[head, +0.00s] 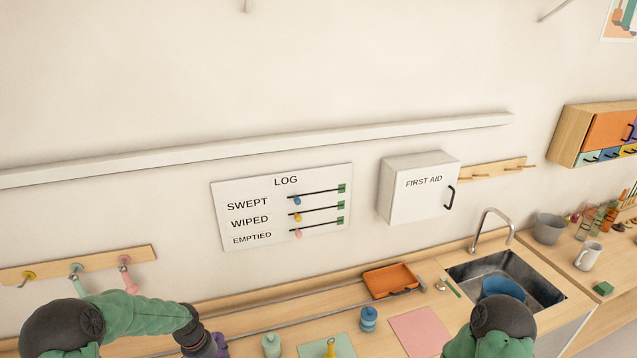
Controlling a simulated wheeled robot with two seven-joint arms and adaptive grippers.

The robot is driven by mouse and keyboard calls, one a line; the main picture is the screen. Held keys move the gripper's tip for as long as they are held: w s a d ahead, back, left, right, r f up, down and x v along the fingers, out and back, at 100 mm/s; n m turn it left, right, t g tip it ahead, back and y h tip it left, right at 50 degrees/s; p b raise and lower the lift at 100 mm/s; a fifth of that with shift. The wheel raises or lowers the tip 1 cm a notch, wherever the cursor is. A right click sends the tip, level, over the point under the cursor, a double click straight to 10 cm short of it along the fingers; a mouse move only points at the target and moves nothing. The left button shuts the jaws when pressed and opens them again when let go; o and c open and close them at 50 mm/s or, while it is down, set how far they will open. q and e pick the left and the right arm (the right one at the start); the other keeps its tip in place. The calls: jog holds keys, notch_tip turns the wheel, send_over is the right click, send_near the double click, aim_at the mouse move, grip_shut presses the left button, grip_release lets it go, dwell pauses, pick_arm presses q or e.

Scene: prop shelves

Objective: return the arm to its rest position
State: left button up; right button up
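My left arm (140,313) comes in at the lower left, with a dark joint and a green link that runs right to a dark wrist at the bottom edge. Its gripper is below the picture and not seen. My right arm (490,335) shows only as a dark joint and green links at the bottom right, in front of the counter. Its gripper is not seen either. Whether either hand holds something cannot be told.
A wooden counter (310,300) runs along the wall with an orange tray (390,281), blue stacked object (368,319), pink mat (418,331) and sink (530,272). The LOG board (270,222), first-aid box (400,205) and hook rail (55,268) are on the wall.

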pick_arm(q)
jog(key=s+d+f+n+h, duration=0.2)
jog(key=s+d+f, duration=0.8)
jog(key=s+d, duration=0.25)
jog(key=s+d+f+n, duration=0.3)
jog(key=s+d, duration=0.3)
jog(key=s, duration=0.6)
notch_tip(320, 180, down, 23)
jog(key=w+d+m+b, duration=0.1)
jog(key=w+b, duration=0.1)
jog(key=b, duration=2.2)
jog(key=shift+w+d+r+h+b, duration=0.15)
jog(key=shift+d+r+h+b, duration=0.05)
jog(key=shift+d+h+b, duration=0.15)
